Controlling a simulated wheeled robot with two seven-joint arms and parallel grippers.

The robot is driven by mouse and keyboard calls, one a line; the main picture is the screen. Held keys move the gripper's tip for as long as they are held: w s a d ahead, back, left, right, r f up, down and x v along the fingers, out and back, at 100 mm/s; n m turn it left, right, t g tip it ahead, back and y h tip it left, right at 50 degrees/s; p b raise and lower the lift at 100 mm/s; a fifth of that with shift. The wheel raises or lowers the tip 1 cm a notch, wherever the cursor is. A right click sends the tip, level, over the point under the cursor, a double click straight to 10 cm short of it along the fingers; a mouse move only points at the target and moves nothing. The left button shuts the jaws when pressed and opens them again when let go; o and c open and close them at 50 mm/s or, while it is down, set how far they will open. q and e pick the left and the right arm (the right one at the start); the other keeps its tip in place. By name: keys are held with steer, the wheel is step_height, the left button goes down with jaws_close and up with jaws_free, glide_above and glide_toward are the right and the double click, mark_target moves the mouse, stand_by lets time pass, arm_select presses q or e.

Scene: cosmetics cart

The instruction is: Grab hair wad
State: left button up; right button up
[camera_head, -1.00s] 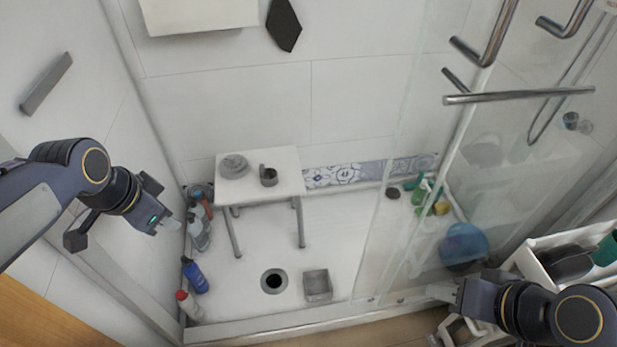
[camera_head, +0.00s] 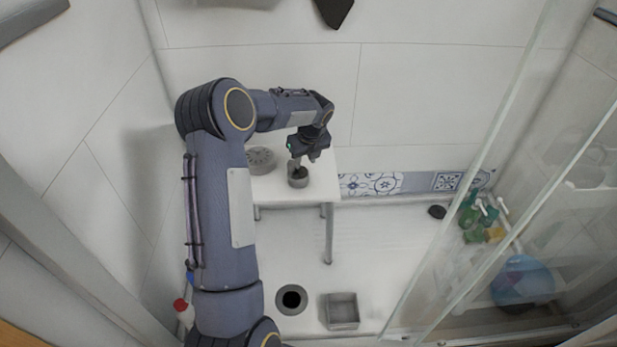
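No hair wad can be made out clearly. A small grey cup (camera_head: 298,182) with a dark inside stands on the white stool (camera_head: 318,188), and I cannot tell what is in it. My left gripper (camera_head: 298,163) points down at this cup, with its fingertips at or just over the rim. The fingers are too small to tell whether they are apart or hold something. A round grey drain cover (camera_head: 260,159) lies beside the cup, partly behind my arm. The open floor drain (camera_head: 291,299) is a dark hole in the shower tray. My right gripper is out of view.
A square grey metal box (camera_head: 342,312) stands on the floor right of the drain. A glass door (camera_head: 470,215) closes off the right side, with green bottles (camera_head: 470,212) and a blue basin (camera_head: 522,281) seen through it. A red-capped bottle (camera_head: 182,306) is at lower left.

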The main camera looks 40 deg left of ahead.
mark_target(303, 167)
arm_select(q)
steer(key=x, duration=0.1)
steer(key=b+x, duration=0.1)
steer(key=x, duration=0.3)
steer(key=shift+w+a+b, duration=0.2)
steer(key=shift+a+b, duration=0.1)
steer(key=shift+b, duration=0.1)
steer(key=shift+r, duration=0.1)
jaws_close()
